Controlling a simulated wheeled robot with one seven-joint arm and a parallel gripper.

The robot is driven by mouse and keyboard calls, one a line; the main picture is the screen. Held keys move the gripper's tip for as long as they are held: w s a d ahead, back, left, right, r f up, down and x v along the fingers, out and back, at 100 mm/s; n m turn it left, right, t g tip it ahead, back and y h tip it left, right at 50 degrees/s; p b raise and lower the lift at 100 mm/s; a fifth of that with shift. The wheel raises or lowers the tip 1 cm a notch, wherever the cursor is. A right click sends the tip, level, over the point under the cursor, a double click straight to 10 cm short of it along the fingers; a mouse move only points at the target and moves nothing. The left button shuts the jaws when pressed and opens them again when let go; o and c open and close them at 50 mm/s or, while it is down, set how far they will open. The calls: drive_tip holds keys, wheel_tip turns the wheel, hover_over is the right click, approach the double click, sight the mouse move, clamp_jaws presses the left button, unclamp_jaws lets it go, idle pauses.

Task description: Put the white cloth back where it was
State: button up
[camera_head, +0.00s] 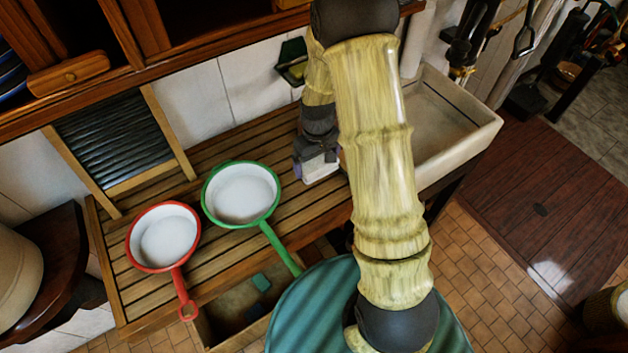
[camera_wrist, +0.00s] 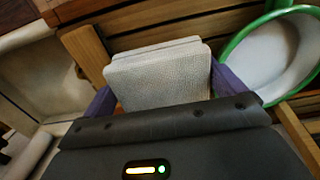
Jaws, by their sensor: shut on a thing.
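The white cloth (camera_wrist: 158,75) is a folded, textured pad between the purple fingers of my gripper (camera_wrist: 165,92) in the wrist view. In the head view the cloth (camera_head: 322,174) shows as a small pale block under my gripper (camera_head: 317,163), at the right part of the slatted wooden counter (camera_head: 235,150). My gripper is shut on the cloth and points down. Whether the cloth touches the slats cannot be told. My arm hides part of the counter just right of it.
A green-rimmed pan (camera_head: 241,192) and a red-rimmed pan (camera_head: 166,237) lie left of my gripper on the counter. A pale sink (camera_head: 480,130) is to the right. A washboard (camera_head: 120,143) leans at the back left. A green holder (camera_head: 292,62) hangs on the tiled wall.

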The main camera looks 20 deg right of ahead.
drive_tip(key=shift+s+r, duration=0.1)
drive_tip(key=shift+s, duration=0.1)
drive_tip(key=b, duration=0.4)
hover_over(317, 190)
wheel_tip(317, 190, down, 6)
drive_tip(key=shift+f, duration=0.2)
drive_tip(key=shift+f+b, duration=1.5)
drive_tip(key=shift+f, duration=0.35)
drive_tip(key=shift+f, duration=0.2)
drive_tip(key=o, duration=0.6)
wheel_tip(317, 190, up, 12)
drive_tip(key=p, duration=0.8)
drive_tip(key=shift+r, duration=0.2)
